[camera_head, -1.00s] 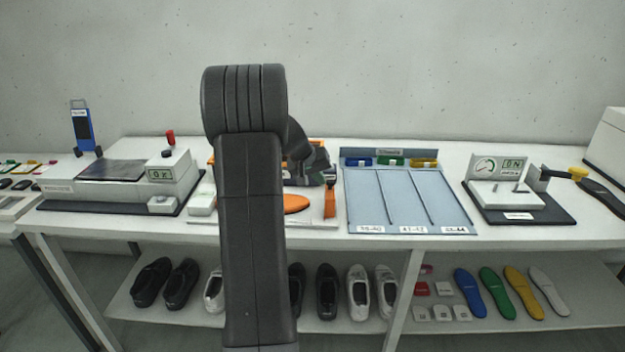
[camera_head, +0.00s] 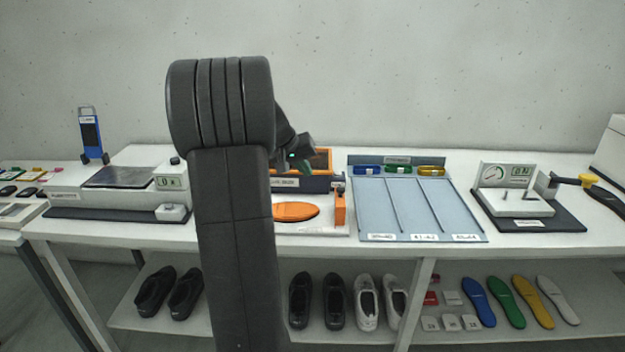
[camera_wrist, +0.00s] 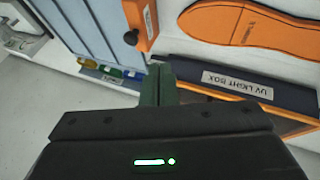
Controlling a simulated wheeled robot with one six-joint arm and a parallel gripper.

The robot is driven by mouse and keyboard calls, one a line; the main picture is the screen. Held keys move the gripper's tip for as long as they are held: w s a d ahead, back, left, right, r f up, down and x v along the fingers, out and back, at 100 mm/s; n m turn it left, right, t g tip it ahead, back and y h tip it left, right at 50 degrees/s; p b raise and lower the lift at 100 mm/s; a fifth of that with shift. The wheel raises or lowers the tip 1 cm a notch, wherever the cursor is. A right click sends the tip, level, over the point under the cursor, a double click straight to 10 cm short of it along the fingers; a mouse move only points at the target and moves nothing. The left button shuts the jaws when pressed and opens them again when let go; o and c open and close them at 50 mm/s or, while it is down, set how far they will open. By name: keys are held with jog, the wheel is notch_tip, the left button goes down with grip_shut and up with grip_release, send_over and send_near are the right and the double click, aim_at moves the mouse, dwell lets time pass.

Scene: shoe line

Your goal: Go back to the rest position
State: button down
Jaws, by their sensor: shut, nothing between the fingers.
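My gripper (camera_head: 302,158) shows in the head view just right of my raised dark arm, in front of the dark box with orange edges. It is partly hidden by the arm. In the wrist view my gripper's greenish fingers (camera_wrist: 158,84) are together and empty. They point past the edge of the UV light box (camera_wrist: 240,86), near an orange block with a black knob (camera_wrist: 140,22). I cannot tell the exact gap to either.
An orange sole-shaped plate (camera_head: 296,211) lies on the bench. Right of it are a blue-grey three-lane rack (camera_head: 410,205) and a gauge device (camera_head: 510,200). A scale-like device (camera_head: 115,195) stands left. Shoes and coloured insoles (camera_head: 500,300) fill the lower shelf.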

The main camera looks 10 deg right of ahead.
jog(key=shift+v, duration=0.9)
jog(key=shift+d, duration=0.1)
